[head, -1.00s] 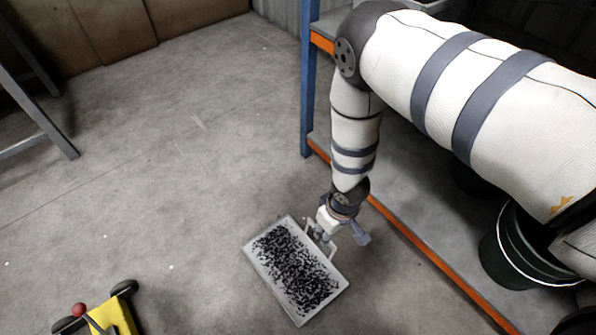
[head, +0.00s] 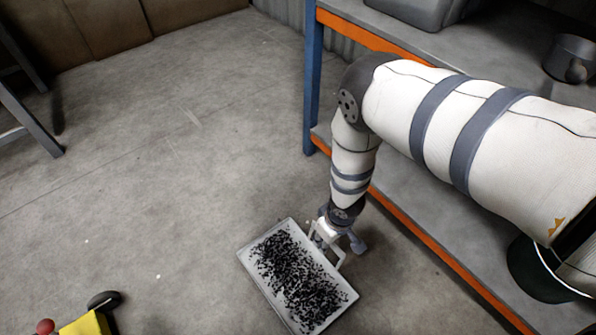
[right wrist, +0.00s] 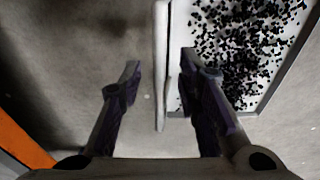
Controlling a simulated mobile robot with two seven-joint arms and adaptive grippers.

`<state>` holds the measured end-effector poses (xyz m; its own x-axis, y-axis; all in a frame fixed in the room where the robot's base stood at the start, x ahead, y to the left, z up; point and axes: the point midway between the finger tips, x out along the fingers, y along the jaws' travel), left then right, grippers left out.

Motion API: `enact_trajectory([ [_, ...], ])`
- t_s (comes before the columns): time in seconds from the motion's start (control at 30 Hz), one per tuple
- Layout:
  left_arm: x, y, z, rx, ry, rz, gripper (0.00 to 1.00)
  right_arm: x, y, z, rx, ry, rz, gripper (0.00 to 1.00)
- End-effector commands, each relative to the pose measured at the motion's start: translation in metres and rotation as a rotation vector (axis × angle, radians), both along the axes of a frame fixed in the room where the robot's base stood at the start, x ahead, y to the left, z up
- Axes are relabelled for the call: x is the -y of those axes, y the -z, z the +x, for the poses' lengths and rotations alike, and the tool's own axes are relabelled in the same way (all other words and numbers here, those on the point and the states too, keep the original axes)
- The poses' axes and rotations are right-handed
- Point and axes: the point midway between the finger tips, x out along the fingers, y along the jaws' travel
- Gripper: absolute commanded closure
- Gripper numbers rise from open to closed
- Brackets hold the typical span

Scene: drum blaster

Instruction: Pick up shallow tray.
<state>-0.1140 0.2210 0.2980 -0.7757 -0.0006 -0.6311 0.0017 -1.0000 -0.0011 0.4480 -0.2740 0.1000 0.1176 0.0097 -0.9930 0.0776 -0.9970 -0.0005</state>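The shallow tray (head: 256,285) is a pale rectangular tray with black granules spread in it, on or close to the concrete floor in the head view. A light handle (head: 340,252) stands along its right side. In the right wrist view the tray (right wrist: 267,101) is at the upper right, with its handle (right wrist: 160,65) as a pale upright bar. My right gripper (head: 325,236) is at this handle. In the right wrist view my right gripper (right wrist: 160,67) is open, one finger on each side of the bar, with visible gaps. My left gripper is not in view.
A blue and orange shelf rack (head: 405,222) stands close to the right of the tray, with a dark bucket (head: 535,272) on its lower level. A yellow object (head: 88,323) is at the bottom left. The floor left of the tray is clear.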

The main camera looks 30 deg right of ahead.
Motion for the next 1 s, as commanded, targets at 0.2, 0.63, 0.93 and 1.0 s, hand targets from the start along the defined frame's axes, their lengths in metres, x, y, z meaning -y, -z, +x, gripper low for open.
enact_trajectory([
  [0.2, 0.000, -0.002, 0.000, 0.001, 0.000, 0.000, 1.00, 0.000, -0.003, 0.001, 0.002, -0.001, 0.000, 0.90],
  [0.63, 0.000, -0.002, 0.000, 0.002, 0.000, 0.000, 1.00, 0.000, -0.003, 0.001, 0.004, 0.000, 0.000, 1.00],
  [0.93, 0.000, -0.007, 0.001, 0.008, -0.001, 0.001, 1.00, 0.000, -0.017, 0.002, 0.005, 0.000, 0.000, 1.00],
  [1.0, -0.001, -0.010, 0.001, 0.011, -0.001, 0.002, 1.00, 0.000, -0.025, 0.002, 0.005, 0.000, 0.000, 1.00],
])
